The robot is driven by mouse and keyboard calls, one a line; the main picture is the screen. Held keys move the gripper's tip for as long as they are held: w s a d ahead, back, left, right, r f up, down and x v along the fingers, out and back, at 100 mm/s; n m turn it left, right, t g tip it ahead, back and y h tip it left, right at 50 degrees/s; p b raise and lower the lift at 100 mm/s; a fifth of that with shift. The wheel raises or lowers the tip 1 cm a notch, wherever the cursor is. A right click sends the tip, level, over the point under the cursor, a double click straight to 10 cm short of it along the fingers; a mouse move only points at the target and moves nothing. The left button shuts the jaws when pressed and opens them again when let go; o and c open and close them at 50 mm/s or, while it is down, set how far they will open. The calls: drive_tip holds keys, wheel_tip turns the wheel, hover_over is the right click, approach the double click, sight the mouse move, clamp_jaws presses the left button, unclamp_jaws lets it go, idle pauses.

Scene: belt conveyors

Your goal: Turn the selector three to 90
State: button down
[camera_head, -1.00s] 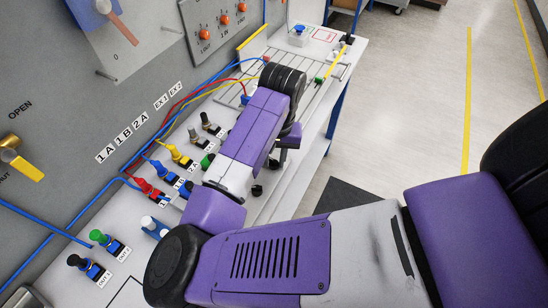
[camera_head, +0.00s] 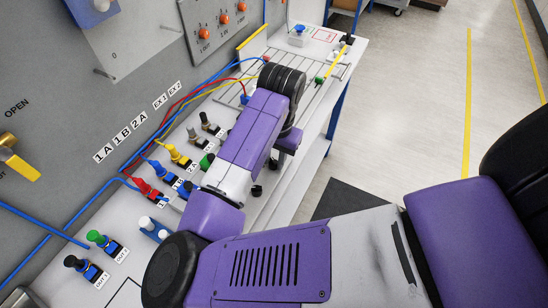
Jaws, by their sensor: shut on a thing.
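A large dial on a light plate (camera_head: 140,30) is cut off by the top left edge; its grey-blue knob (camera_head: 100,5) shows above a printed 0, and its red pointer is out of view. No label here tells which selector is number three. My purple arm reaches across the bench to a black ribbed joint (camera_head: 283,82), and its wrist bends down behind the forearm. My gripper and whatever it holds are hidden behind my arm. A small black knob-like part (camera_head: 257,190) shows just right of the forearm; I cannot tell what it belongs to.
Coloured plugs and cables run along the bench left of my arm, including a red plug (camera_head: 148,190) and a yellow plug (camera_head: 178,155). Orange knobs (camera_head: 224,19) sit on the upright panel. A yellow handle (camera_head: 20,165) is at the left.

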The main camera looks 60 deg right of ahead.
sight(276, 162)
drive_tip(key=shift+s+d, duration=0.1)
drive_tip(key=shift+s, duration=0.05)
drive_tip(key=c, duration=1.2)
unclamp_jaws()
drive_tip(key=shift+o, duration=0.2)
drive_tip(key=shift+s+r, duration=0.2)
drive_tip(key=shift+r, duration=3.7)
